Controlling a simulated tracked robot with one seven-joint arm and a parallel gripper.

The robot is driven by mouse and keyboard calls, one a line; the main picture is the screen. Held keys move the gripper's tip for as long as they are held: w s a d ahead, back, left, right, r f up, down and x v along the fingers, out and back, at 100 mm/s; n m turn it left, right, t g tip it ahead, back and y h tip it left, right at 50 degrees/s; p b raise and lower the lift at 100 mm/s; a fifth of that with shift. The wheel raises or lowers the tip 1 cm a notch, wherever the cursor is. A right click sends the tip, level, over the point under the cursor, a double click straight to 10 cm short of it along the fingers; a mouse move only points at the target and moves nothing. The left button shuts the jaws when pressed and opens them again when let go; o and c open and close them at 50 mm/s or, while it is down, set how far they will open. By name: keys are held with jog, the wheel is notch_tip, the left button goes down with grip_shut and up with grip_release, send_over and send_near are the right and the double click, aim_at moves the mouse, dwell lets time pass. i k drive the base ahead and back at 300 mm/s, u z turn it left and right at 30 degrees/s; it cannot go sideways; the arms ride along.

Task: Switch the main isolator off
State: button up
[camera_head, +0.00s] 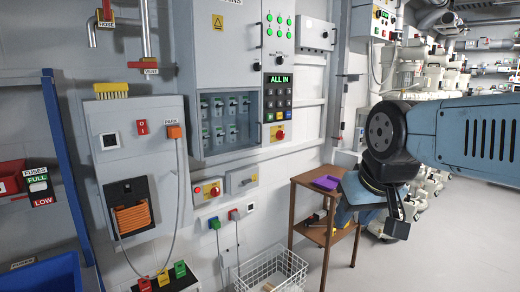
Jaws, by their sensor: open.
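A red and yellow rotary switch (277,132) sits on the lower right of the grey control cabinet (235,45), below a keypad and a green display reading "ALL IN". It looks like the main isolator, but I cannot read a label or its position. My gripper (387,212) is open at the right, pointing down beside a wooden stand. It is well to the right of the switch and below it, apart from it. Its fingertips are partly hidden.
A white wire basket (272,272) is on the floor. A grey wall unit (125,165) with an orange coil and hanging cable is left. Pipework fills the right background. Floor at lower right is clear.

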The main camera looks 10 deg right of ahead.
aim_at(281, 134)
jog(key=i, duration=1.05)
jog(key=z, duration=0.1)
